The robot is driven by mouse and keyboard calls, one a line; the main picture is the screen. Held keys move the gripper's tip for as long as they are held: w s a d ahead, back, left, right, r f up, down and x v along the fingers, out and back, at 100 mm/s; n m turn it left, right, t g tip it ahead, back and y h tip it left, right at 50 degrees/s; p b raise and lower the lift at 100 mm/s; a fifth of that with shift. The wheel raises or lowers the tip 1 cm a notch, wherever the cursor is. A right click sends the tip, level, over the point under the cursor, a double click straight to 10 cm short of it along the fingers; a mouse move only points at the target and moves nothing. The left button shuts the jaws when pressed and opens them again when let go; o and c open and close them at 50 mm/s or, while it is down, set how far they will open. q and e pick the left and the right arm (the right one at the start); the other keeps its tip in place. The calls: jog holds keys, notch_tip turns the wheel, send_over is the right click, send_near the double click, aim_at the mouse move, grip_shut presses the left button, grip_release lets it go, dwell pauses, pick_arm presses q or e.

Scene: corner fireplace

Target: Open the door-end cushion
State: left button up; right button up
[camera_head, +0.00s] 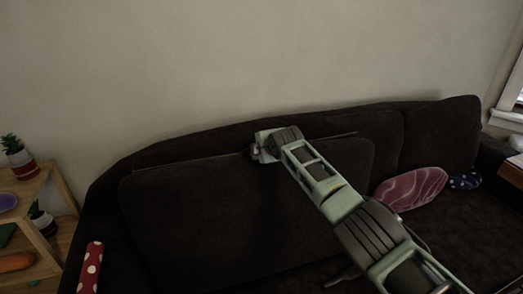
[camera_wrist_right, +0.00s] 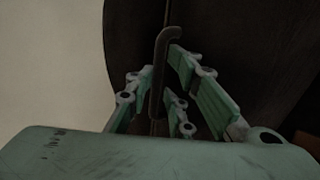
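A dark sofa back cushion (camera_head: 220,215) stands upright at the left end of the sofa in the head view. I cannot tell from the frames which end is the door end. My right gripper (camera_head: 258,151) is at the cushion's top edge, its arm coming in from the lower right. In the right wrist view a dark bent bar (camera_wrist_right: 160,75) stands between the fingers of my right gripper (camera_wrist_right: 161,68). The fingers look apart, with a gap on the right side of the bar; contact on the left is unclear. My left gripper is not in view.
The dark sofa (camera_head: 440,130) runs along the wall. A pink pillow (camera_head: 411,188) and a blue dotted pillow (camera_head: 465,180) lie at the right. A red dotted pillow (camera_head: 91,268) stands at the left end. A wooden shelf (camera_head: 48,232) with plants stands at the far left.

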jog(key=shift+s+f, duration=0.1)
jog(key=shift+f, duration=0.15)
jog(key=shift+s, duration=0.1)
jog(key=v, duration=1.2)
jog(key=shift+r, duration=0.1)
dwell(0.4)
